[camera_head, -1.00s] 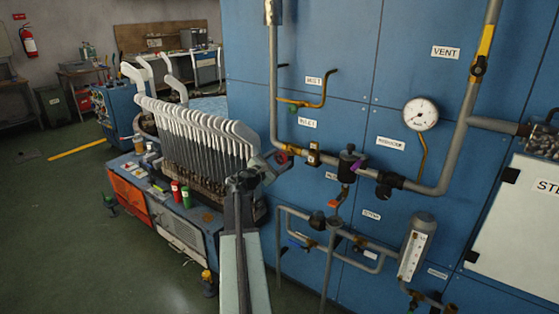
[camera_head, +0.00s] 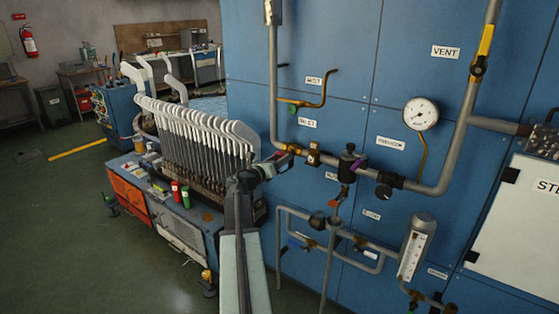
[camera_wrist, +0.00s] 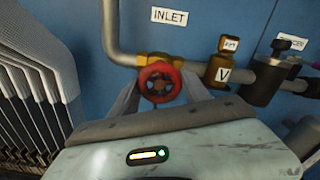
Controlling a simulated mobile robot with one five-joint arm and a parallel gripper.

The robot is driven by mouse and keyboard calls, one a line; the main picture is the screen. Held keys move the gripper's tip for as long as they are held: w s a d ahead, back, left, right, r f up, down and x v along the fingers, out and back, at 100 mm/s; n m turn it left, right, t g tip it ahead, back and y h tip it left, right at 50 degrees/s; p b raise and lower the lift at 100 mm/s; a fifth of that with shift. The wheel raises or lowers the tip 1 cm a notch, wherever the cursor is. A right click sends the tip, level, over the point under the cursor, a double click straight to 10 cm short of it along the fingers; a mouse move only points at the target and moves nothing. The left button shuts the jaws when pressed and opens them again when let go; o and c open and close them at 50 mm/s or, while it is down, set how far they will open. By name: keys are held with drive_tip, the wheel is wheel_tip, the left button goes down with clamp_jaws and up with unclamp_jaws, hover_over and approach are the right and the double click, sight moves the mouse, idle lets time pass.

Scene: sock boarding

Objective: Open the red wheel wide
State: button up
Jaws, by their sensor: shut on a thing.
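The red wheel (camera_wrist: 160,83) is a small round handwheel on a brass valve in the grey pipe, under the INLET label (camera_wrist: 169,15). In the wrist view my gripper (camera_wrist: 161,88) has one finger on each side of the wheel and is shut on its rim. In the head view my gripper (camera_head: 281,158) reaches the lower pipe bend at the blue panel. The wheel is mostly hidden behind the gripper there.
Right of the wheel, a brass fitting (camera_wrist: 222,62) and a black cylindrical body (camera_wrist: 266,80) sit on the same pipe. A rack of white sock forms (camera_head: 195,130) stands close left of my arm. A pressure gauge (camera_head: 420,114) is farther right.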

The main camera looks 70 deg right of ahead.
drive_tip(key=n, duration=0.5)
drive_tip(key=shift+n, duration=0.3)
drive_tip(key=n, duration=0.5)
drive_tip(key=shift+n, duration=0.3)
drive_tip(key=o, duration=1.4)
drive_tip(key=v, duration=0.7)
drive_tip(key=shift+a, duration=0.35)
drive_tip(key=shift+w, duration=0.15)
